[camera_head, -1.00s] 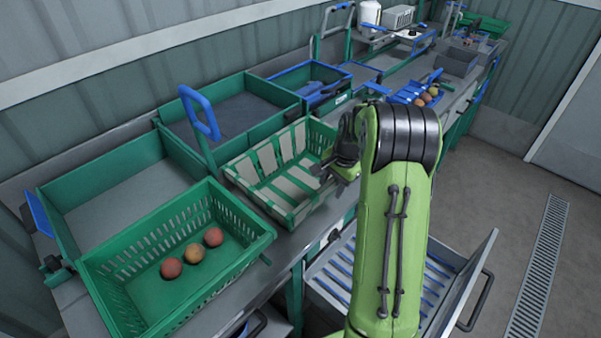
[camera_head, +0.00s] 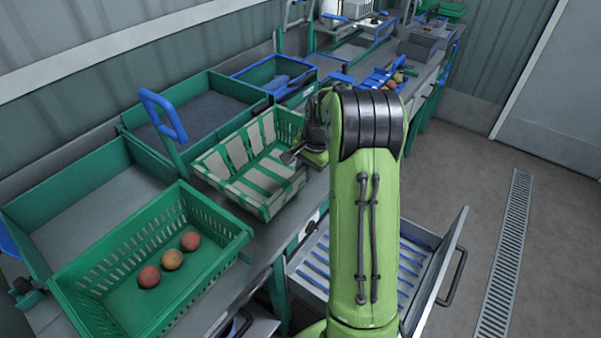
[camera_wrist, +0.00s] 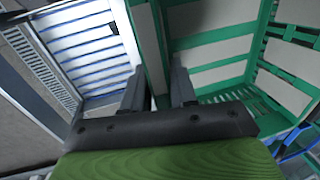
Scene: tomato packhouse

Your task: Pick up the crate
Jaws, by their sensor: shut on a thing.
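The crate (camera_head: 222,184), green with pale slatted panels and empty, is over the middle of the bench in the head view. My gripper (camera_head: 291,156) is at its right side wall. In the wrist view the crate (camera_wrist: 252,68) fills the right half, and my gripper (camera_wrist: 158,98) is shut on its wall, one finger on each side. The crate looks slightly tilted; I cannot tell whether its base is clear of the bench. My arm hides part of its right end.
A green crate (camera_head: 88,268) with three tomatoes (camera_head: 172,260) stands at the left. Green bins (camera_head: 195,85) and a blue upright handle (camera_head: 160,112) are close behind the held crate. An open drawer (camera_head: 440,290) with blue slats is below, right. Floor at right is clear.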

